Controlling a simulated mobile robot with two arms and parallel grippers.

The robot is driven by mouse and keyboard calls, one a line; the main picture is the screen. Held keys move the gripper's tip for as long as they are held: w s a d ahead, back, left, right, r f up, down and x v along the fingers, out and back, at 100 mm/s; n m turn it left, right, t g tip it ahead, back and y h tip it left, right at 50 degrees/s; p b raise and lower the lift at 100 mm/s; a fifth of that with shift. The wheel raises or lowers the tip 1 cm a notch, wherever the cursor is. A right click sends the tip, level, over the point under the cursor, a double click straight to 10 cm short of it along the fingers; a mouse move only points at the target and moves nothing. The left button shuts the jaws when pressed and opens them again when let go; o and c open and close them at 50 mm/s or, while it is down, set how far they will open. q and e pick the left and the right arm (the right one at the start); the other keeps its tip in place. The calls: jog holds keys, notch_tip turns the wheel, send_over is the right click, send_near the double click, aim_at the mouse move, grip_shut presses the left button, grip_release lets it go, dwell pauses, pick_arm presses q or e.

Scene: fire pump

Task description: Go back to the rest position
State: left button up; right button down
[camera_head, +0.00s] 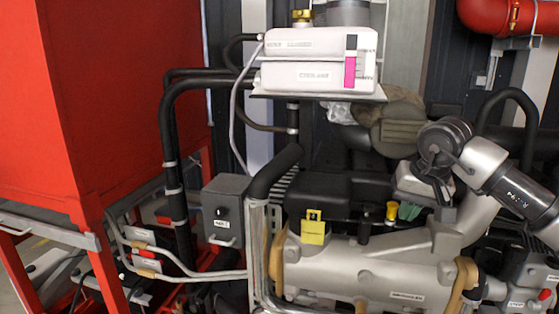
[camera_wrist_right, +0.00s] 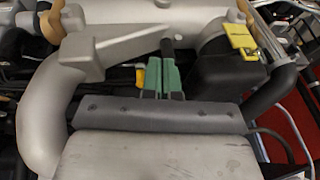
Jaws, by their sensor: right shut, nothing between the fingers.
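My right arm (camera_head: 500,185) comes in from the right in the head view and bends down over the engine. My right gripper (camera_head: 408,211) has green fingers and sits above the back edge of the silver engine cover, beside a small yellow cap (camera_head: 392,211). In the right wrist view the green fingers (camera_wrist_right: 161,76) are together with nothing between them. Whether the fingertips touch anything below cannot be told. My left gripper and left arm are not in view.
The silver engine (camera_head: 390,270) lies below my right gripper, with a yellow tag (camera_head: 313,230) to the left. A white tank (camera_head: 318,62) stands behind. Black pipes (camera_head: 170,130) and a red cabinet (camera_head: 100,100) are at left. A red pipe (camera_head: 500,15) runs upper right.

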jog(key=s+a+f+m+y, duration=0.25)
jog(key=a+y, duration=0.25)
jog(key=a, duration=0.3)
jog(key=s+a+f+m+g+y, duration=0.1)
jog(key=s+a+m+y, duration=0.2)
jog(key=a+y, duration=0.4)
jog(key=s+a+f+m+y, duration=0.1)
jog(key=s+a+m+y, duration=0.25)
jog(key=a, duration=0.65)
jog(key=s+d+f+n+t+h, duration=0.1)
jog(key=d+f+n+t+h, duration=0.55)
jog(key=n, duration=0.85)
jog(key=d+f+n+t+h, duration=0.4)
jog(key=d+n+t+h, duration=0.45)
jog(key=n, duration=0.65)
jog(key=s+d+f+m+g+h, duration=0.2)
jog(key=s+d+f+m+g, duration=0.15)
jog(key=s+f+m, duration=0.4)
jog(key=s+d+f+m+g, duration=0.2)
jog(key=s+f+m+g, duration=0.85)
jog(key=s, duration=0.65)
notch_tip(320, 180, down, 27)
jog(key=n+g, duration=0.1)
jog(key=n, duration=0.1)
jog(key=s+d+f+g, duration=0.1)
jog(key=s+d+f, duration=0.2)
jog(key=s+f, duration=1.3)
jog(key=shift+s+g, duration=0.3)
jog(key=shift+s, duration=0.3)
